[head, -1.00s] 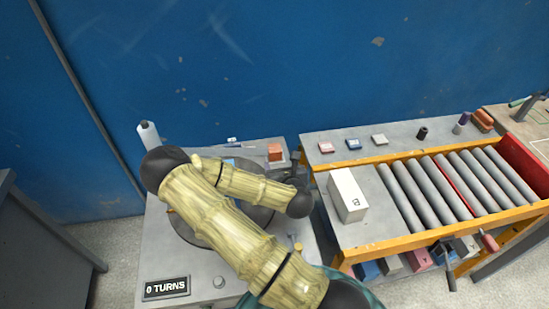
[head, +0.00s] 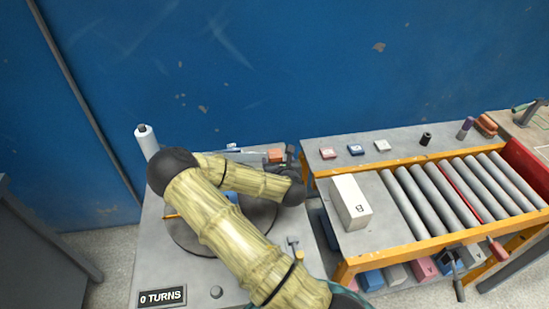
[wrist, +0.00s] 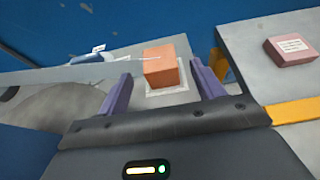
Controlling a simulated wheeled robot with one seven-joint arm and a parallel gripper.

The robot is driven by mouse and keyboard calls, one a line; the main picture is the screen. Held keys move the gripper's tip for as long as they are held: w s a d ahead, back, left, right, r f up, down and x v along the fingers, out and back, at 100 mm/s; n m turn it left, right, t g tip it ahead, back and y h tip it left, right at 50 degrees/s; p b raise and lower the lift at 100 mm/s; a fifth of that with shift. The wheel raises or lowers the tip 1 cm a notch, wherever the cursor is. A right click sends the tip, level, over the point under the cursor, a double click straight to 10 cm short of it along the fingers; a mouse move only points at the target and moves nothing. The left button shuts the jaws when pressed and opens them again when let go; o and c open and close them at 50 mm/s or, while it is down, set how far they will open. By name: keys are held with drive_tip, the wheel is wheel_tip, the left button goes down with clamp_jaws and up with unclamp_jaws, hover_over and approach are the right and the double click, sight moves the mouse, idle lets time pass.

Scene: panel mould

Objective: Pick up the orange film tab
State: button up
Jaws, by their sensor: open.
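The orange film tab (wrist: 160,66) is a small orange block on a pale square outline at the back of the grey table. In the head view the tab (head: 276,155) shows just behind my arm. In the wrist view my gripper (wrist: 161,76) is open, its two purple fingers apart and empty. In the head view my arm mostly hides the gripper.
A white box (head: 350,202) stands on the bench to the right, beside rollers (head: 440,192). A pink block (wrist: 290,50) sits right of the tab. A blue wall (head: 300,60) rises behind.

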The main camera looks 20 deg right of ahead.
sight(276, 158)
drive_tip(key=shift+s+d, duration=0.1)
drive_tip(key=shift+p+x, duration=0.35)
drive_tip(key=shift+x, duration=2.3)
drive_tip(key=shift+f, duration=0.1)
drive_tip(key=c, duration=1.1)
wheel_tip(276, 158, up, 10)
drive_tip(key=shift+f, duration=0.1)
drive_tip(key=shift+s, duration=0.1)
